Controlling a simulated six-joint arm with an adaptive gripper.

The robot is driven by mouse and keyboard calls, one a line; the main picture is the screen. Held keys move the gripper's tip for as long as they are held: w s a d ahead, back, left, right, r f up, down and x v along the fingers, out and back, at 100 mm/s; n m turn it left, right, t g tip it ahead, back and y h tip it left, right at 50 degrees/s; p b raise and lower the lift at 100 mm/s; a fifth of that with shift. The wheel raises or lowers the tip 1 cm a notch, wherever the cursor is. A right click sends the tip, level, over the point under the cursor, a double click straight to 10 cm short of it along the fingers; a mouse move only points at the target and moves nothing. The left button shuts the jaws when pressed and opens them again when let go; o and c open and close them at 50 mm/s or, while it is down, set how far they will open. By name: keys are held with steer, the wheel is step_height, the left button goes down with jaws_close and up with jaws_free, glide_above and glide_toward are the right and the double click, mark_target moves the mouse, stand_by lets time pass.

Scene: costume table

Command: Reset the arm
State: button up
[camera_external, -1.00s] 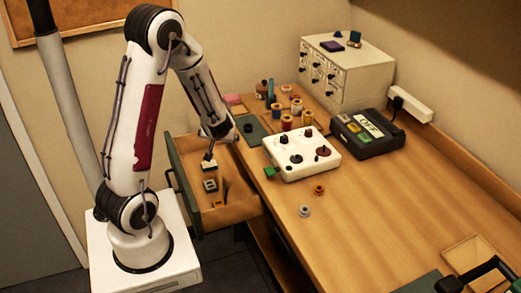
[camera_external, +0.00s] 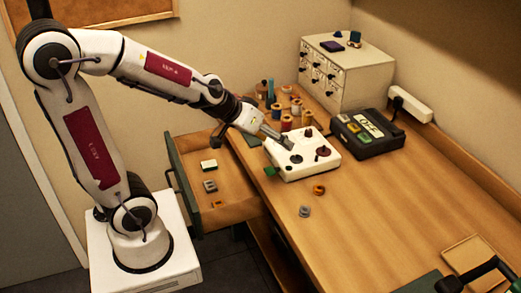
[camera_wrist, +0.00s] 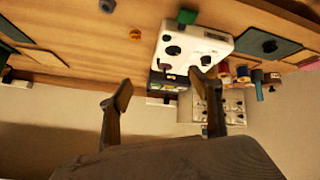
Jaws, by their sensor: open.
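My arm reaches from its white base toward the table in the external view. My gripper (camera_external: 283,138) is in the air above or in front of the white control box (camera_external: 318,165); the exact gap cannot be told. In the wrist view my gripper (camera_wrist: 165,95) shows two fingers spread apart with nothing between them. The white control box (camera_wrist: 205,48), with dark knobs and a green block (camera_wrist: 187,16) at its side, lies beyond the fingers.
An open drawer (camera_external: 230,213) holds several small items. Thread spools (camera_external: 297,106) stand behind the control box. A black device marked OFF (camera_external: 368,135) and a small drawer cabinet (camera_external: 352,75) stand at the back. Two small rings (camera_external: 319,189) lie on the table's clear middle.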

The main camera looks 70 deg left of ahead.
steer(key=s+d+r+m+g+h, duration=0.1)
steer(key=s+d+r+m+h, duration=0.15)
steer(key=s+d, duration=0.45)
steer(key=s+r+m+g+y, duration=0.1)
steer(key=s+m+g, duration=0.1)
steer(key=s, duration=0.9)
steer(key=shift+d+r+y, duration=0.2)
steer(key=shift+r+y, duration=0.05)
steer(key=shift+y, duration=0.1)
steer(key=shift+s+m, duration=0.1)
steer(key=shift+m, duration=0.15)
